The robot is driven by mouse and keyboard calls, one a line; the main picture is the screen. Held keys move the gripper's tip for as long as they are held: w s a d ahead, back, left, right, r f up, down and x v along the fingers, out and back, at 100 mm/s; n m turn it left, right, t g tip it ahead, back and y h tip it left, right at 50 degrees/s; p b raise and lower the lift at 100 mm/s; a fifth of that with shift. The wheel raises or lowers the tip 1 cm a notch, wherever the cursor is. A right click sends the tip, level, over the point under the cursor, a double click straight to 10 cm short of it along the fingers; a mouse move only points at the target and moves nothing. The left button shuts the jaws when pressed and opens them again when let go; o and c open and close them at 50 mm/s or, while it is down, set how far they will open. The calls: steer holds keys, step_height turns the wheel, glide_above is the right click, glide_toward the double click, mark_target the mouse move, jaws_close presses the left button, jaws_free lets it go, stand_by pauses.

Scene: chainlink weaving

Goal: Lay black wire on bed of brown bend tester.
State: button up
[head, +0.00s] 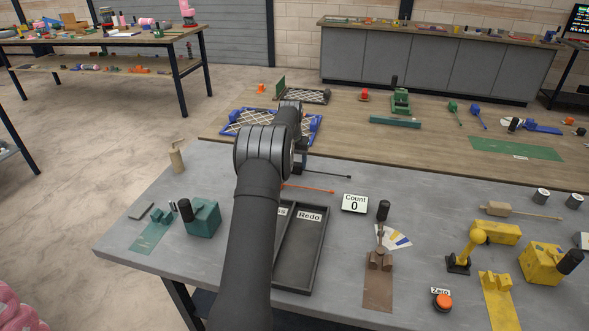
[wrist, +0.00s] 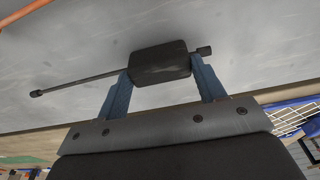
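The black wire (head: 331,172) is over the far part of the grey table, right of my arm's end, its tip to the right. In the wrist view the thin wire (wrist: 80,82) runs left from a dark block (wrist: 160,64) to a small knob; a short stub shows at the right. My gripper (wrist: 161,68) has one blue finger at each side of the block; whether they press on it is unclear. In the head view my arm hides most of the gripper. The brown bend tester (head: 378,285) stands at the front, with brown blocks and a black-knobbed lever.
A red-orange wire (head: 307,188) lies nearer than the black one. A dark divided tray (head: 301,255) labelled Redo stands left of the brown tester. A Count 0 sign (head: 354,204) is behind it. Yellow testers (head: 497,300) stand right, a green one (head: 201,219) left.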

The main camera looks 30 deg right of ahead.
mark_target(296, 165)
steer(key=shift+c, duration=1.4)
steer(key=shift+r, duration=0.1)
steer(key=shift+r, duration=0.5)
steer(key=r, duration=0.2)
steer(key=s+r, duration=0.1)
steer(key=shift+d+r, duration=0.3)
steer(key=shift+r, duration=0.05)
steer(key=s+d+r+n, duration=0.2)
steer(key=s, duration=0.7)
steer(key=s+d+r+n+y, duration=0.1)
steer(key=s+r+n, duration=0.15)
steer(key=s, duration=0.75)
steer(key=s+d+r+n, duration=0.2)
steer(key=s+n, duration=0.1)
steer(key=s, duration=0.6)
steer(key=s+a+f+n, duration=0.1)
steer(key=s+a+n, duration=0.4)
steer(key=s, duration=0.6)
steer(key=s+a+f+n+y, duration=0.1)
steer(key=s+a+n, duration=0.4)
steer(key=s, duration=0.6)
steer(key=shift+s+a+f, duration=0.15)
steer(key=shift+s+a, duration=0.05)
steer(key=shift+a, duration=0.45)
